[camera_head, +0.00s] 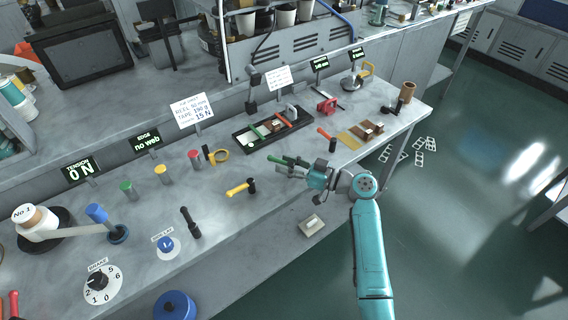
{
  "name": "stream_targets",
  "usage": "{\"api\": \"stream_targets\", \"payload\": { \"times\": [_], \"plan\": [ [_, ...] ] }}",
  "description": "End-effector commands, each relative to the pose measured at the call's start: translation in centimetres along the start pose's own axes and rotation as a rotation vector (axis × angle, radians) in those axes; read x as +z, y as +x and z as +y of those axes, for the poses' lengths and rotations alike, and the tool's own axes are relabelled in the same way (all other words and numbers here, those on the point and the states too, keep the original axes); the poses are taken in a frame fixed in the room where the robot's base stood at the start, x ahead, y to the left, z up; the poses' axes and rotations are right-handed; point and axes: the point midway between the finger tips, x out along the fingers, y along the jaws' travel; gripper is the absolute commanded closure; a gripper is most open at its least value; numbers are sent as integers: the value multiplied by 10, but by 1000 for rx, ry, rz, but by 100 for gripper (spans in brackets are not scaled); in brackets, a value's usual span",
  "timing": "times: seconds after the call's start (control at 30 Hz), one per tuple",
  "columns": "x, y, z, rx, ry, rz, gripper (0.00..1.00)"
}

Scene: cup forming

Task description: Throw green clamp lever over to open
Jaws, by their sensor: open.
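A black rail fixture (244,141) lies on the bench left of and behind my gripper. A green part (262,131) sits on it beside an orange-red part (288,116). I cannot tell for sure which part is the clamp lever, or its exact tilt. My gripper (285,167) points left, open, in front of the fixture and apart from it. A dark green bar shows at its upper finger; I cannot tell whether it belongs to the finger. Nothing clear is held between the fingers.
A yellow-handled hammer (240,188) and a yellow tape ring (219,155) lie left of my gripper. A red-handled tool (326,138) and a red block (327,105) are behind it. The bench's front edge runs below my gripper.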

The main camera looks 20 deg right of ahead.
Motion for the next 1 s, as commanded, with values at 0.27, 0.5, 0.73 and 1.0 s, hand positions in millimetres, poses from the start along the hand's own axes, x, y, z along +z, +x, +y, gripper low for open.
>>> {"api": "stream_targets", "payload": {
  "times": [0.27, 0.5, 0.73, 1.0],
  "plan": [
    [0, -55, 1, 5, 1, 1, 60],
    [1, -94, 0, 3, 1, -1, 60],
    [1, -109, 0, 0, 2, -1, 60],
    [1, -110, 0, 0, 2, -1, 62]
  ]
}}
